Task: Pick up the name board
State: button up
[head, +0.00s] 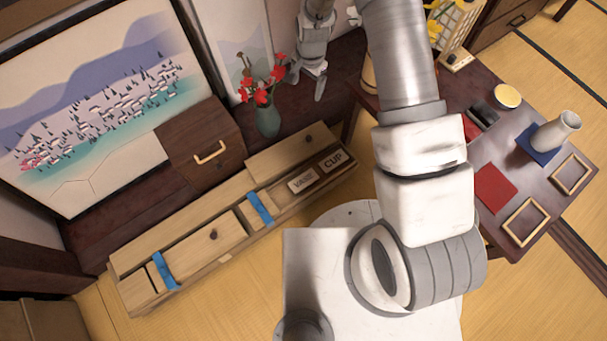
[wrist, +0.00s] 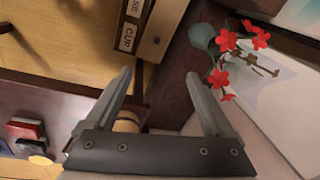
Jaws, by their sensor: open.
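Two name boards lie in an open part of the long wooden box. One reads VASE (head: 303,179) and the other reads CUP (head: 333,160); the pictures do not tell which one is meant. In the wrist view, the CUP board (wrist: 127,38) and part of the VASE board (wrist: 135,8) show at the top, beyond the left finger. My gripper (head: 306,86) is open and empty. It hangs beside the red flowers, behind and above the box, apart from both boards. Its two spread fingers also show in the wrist view (wrist: 160,74).
Red flowers in a green vase (head: 268,120) stand close to my gripper. The long wooden box (head: 225,262) has blue bands (head: 260,208). A brown chest (head: 190,168) and a painted panel (head: 60,60) stand behind it. A dark table (head: 480,150) at right holds a white vase (head: 553,133) and frames.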

jog(key=s+a+f+m+g+b, duration=0.1)
jog(key=s+f+m+b, duration=0.15)
jog(key=f, duration=1.45)
jog(key=b, duration=0.3)
send_near(303, 181)
jog(key=b, duration=0.1)
jog(key=f+b, duration=0.2)
jog(key=shift+w+a+m+g+h+b, duration=0.25)
jog(key=shift+w+g+h+b, duration=0.05)
jog(key=shift+w+b, duration=0.1)
jog(key=shift+s+f+b, duration=0.15)
jog(key=shift+f+b, duration=1.45)
jog(key=shift+f, duration=1.65)
jog(key=c, duration=1.1)
jog(key=shift+r, duration=0.15)
jog(key=shift+c, duration=0.2)
